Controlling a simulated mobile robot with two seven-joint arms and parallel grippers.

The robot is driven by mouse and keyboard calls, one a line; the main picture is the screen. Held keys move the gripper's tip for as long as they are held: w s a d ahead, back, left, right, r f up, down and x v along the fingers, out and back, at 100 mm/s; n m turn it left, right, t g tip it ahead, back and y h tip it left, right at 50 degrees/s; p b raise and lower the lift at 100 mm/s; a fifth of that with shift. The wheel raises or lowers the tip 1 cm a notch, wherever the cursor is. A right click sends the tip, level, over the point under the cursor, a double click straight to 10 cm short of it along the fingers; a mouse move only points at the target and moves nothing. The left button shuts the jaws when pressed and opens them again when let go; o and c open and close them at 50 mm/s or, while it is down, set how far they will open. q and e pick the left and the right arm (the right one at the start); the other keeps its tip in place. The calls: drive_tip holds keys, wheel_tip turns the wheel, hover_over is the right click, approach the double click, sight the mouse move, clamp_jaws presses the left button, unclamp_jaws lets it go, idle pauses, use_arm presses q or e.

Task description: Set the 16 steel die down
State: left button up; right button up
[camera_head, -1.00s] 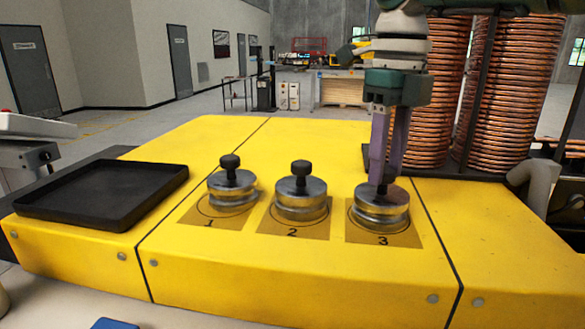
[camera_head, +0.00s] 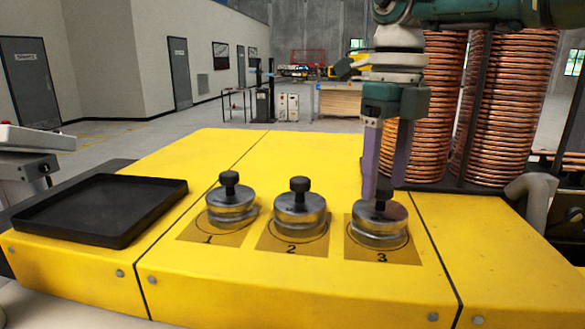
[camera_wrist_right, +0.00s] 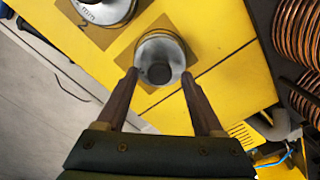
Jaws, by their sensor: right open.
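Three round steel dies with black knobs stand upright on the yellow bench: one on spot 1 (camera_head: 230,212), one on spot 2 (camera_head: 300,217), one on spot 3 (camera_head: 380,229). Any size marking on them is too small to read. My right gripper (camera_head: 385,191) is open over the die on spot 3, with its fingers on either side of the knob. In the right wrist view, that die (camera_wrist_right: 160,48) sits just beyond the parted fingertips (camera_wrist_right: 159,76), its knob between them. My left gripper is not in view.
An empty black tray (camera_head: 100,207) lies on the left of the yellow bench (camera_head: 270,282). Tall copper tube coils (camera_head: 500,110) stand behind and right of spot 3. The bench behind spots 1 and 2 is clear.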

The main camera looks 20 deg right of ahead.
sight(384, 186)
wheel_tip(384, 186, up, 11)
drive_tip(key=p, duration=0.9)
drive_tip(key=w+a+f+n+t+y, duration=0.1)
drive_tip(key=a+f+y, duration=0.15)
drive_tip(key=a, duration=0.65)
drive_tip(key=a+f+n+t+y, duration=0.15)
drive_tip(key=a+y, duration=0.25)
drive_tip(key=a, duration=0.4)
drive_tip(key=s+a+r+m+t+y, duration=0.1)
drive_tip(key=a+r+m+t+y, duration=0.3)
drive_tip(key=a, duration=0.4)
drive_tip(key=s+a+r+m+t+y, duration=0.1)
drive_tip(key=a+r+m+t+y, duration=0.1)
drive_tip(key=a+r+m+y, duration=0.45)
drive_tip(key=w+d+m+t+h, duration=0.2)
drive_tip(key=d+m+t+h, duration=0.4)
drive_tip(key=m+t+h, duration=0.45)
drive_tip(key=s+d+f+m+g+h, duration=0.55)
drive_tip(key=d+f+m, duration=0.45)
drive_tip(key=m, duration=0.2)
drive_tip(key=s+d+f+m+g, duration=0.2)
drive_tip(key=s+f+g, duration=0.3)
drive_tip(key=s, duration=0.6)
drive_tip(key=s+d+f+m+g, duration=0.3)
drive_tip(key=s+f+m+g, duration=0.1)
drive_tip(key=s, duration=0.7)
drive_tip(key=shift+s+d+f+g+h, duration=0.3)
drive_tip(key=shift+f+g+h, duration=0.15)
drive_tip(key=shift+f, duration=0.45)
